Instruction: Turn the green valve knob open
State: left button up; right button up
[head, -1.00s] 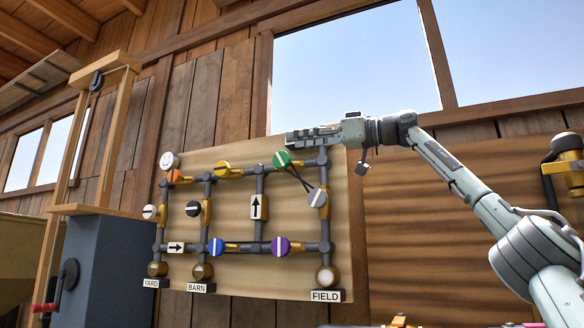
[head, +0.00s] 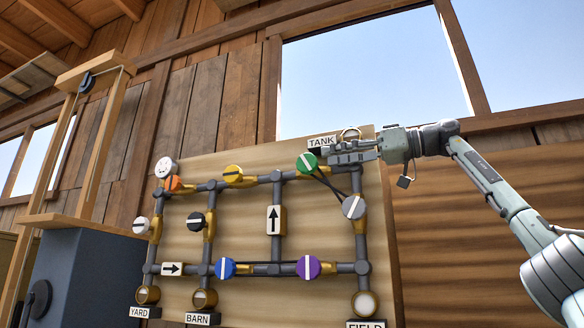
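The green valve knob (head: 307,163) sits at the upper right of the pipe panel. It is round, with a white stripe that looks slanted across its face. My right gripper (head: 335,155) reaches in from the right, just beside the knob, with its fingertips close to the knob's right edge. I cannot tell whether they touch it. The fingers are seen from the side, so their opening is hidden. My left gripper is not in view.
The panel (head: 235,215) holds grey pipes with yellow (head: 233,174), orange (head: 172,184), blue (head: 225,268), purple (head: 308,267), black (head: 196,222) and grey (head: 354,207) knobs. A TANK label (head: 321,142) is just above the green knob. A blue-grey cabinet (head: 85,275) stands left.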

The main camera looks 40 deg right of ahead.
aim_at(307, 174)
jog(key=x, duration=0.7)
jog(key=shift+a+r+p, duration=0.1)
jog(key=shift+a+p, duration=0.1)
jog(key=shift+p, duration=0.1)
jog(key=shift+c, duration=0.3)
grip_shut()
